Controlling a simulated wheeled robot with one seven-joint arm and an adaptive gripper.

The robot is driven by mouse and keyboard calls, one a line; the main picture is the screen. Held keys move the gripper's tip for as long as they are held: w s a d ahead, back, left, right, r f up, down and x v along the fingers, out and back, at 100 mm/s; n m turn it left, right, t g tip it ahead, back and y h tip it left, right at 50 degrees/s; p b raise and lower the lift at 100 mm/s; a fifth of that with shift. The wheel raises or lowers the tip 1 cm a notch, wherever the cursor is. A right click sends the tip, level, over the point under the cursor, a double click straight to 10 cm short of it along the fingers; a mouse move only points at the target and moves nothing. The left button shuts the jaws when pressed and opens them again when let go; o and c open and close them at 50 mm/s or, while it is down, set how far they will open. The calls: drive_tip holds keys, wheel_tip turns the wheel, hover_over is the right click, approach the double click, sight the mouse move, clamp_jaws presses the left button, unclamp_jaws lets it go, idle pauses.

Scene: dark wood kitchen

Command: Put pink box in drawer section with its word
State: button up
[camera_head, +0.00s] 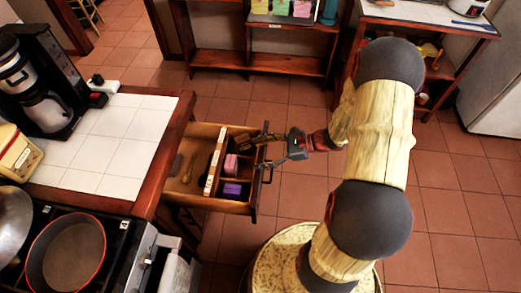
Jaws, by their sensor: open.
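The open drawer (188,199) sticks out from the counter and is split by a pale upright divider strip with dark marks, too small to read. On its right side are small dark sections. A pink box (231,164) sits in the middle section and a purple box (232,189) in the nearer one. My gripper (261,148) is open, over the drawer's right edge, just right of and above the pink box. It holds nothing that I can see. The far section is partly hidden by my gripper.
A tiled counter (110,145) with a coffee maker (45,80) is at left, beside a stove with a pan (66,256). A wooden shelf (290,62) with coloured items stands behind. Floor at right is clear.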

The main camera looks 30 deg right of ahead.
drive_tip(key=s+a+r+n+g+h, duration=0.2)
drive_tip(key=s+a+r+n+g, duration=0.15)
drive_tip(key=r+n, duration=0.4)
drive_tip(key=s+a+r+n+g+h, duration=0.2)
drive_tip(key=s+a+r+n+h, duration=0.15)
drive_tip(key=a+r+n, duration=0.35)
drive_tip(key=s+d+r+n+t+h, duration=0.1)
drive_tip(key=s+r+n+t+h, duration=0.1)
drive_tip(key=s+r+n, duration=0.2)
drive_tip(key=s+d+r+n+t+h, duration=0.2)
drive_tip(key=s+r+n+h, duration=0.1)
drive_tip(key=r, duration=0.6)
drive_tip(key=shift+s+d+r+n, duration=0.35)
drive_tip(key=shift+s+n, duration=0.5)
drive_tip(key=shift+n, duration=0.2)
